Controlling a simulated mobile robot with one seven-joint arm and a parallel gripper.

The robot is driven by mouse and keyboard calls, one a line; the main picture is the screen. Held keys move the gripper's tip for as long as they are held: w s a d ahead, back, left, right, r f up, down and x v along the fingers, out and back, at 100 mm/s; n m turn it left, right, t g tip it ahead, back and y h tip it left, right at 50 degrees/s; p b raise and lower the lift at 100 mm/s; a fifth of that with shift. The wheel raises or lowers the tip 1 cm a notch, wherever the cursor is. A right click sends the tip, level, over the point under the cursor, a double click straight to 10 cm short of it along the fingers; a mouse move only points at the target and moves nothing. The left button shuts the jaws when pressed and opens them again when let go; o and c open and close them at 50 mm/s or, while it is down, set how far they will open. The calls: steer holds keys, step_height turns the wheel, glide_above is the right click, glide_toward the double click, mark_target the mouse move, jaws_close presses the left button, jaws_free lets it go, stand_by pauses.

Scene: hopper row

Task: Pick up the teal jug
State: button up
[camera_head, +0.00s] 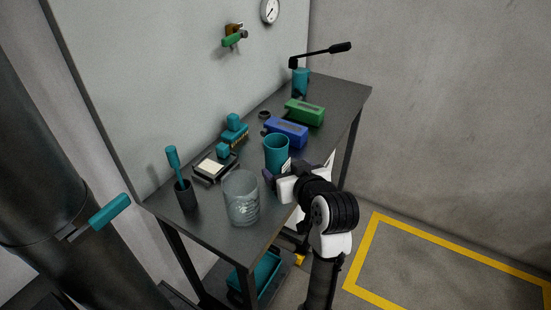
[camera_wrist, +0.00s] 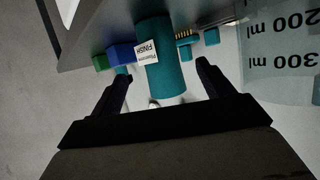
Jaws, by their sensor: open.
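The teal jug (camera_head: 277,150) stands upright on the dark bench top near its right edge. In the wrist view the jug (camera_wrist: 162,50) shows upside down as a teal cylinder with a white printed label. My gripper (camera_head: 279,175) is right beside the jug, at its near side. In the wrist view my open gripper (camera_wrist: 162,74) has one dark finger on each side of the jug, with gaps visible. I cannot tell how far the jug reaches in between the fingers. My gripper hides the jug's lower right part in the head view.
A clear measuring beaker (camera_head: 242,198) stands close to the jug, also large at the right of the wrist view (camera_wrist: 280,50). Blue (camera_head: 286,132) and green (camera_head: 305,111) boxes lie behind it. A scale (camera_head: 214,167) and a dark cup with a teal-handled tool (camera_head: 186,195) stand left.

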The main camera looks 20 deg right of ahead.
mark_target(281, 161)
steer(key=x, duration=0.2)
steer(key=shift+w+f, duration=0.1)
steer(key=shift+w, duration=0.3)
steer(key=x, duration=0.1)
steer(key=p+x, duration=0.1)
steer(key=x, duration=0.2)
steer(key=shift+w+r+p, duration=0.25)
steer(key=shift+r+p, duration=0.05)
steer(key=shift+p, duration=0.05)
steer(key=shift+w+a+f, duration=0.1)
steer(key=shift+w+f, duration=0.15)
steer(key=shift+w, duration=0.2)
steer(key=c, duration=1.1)
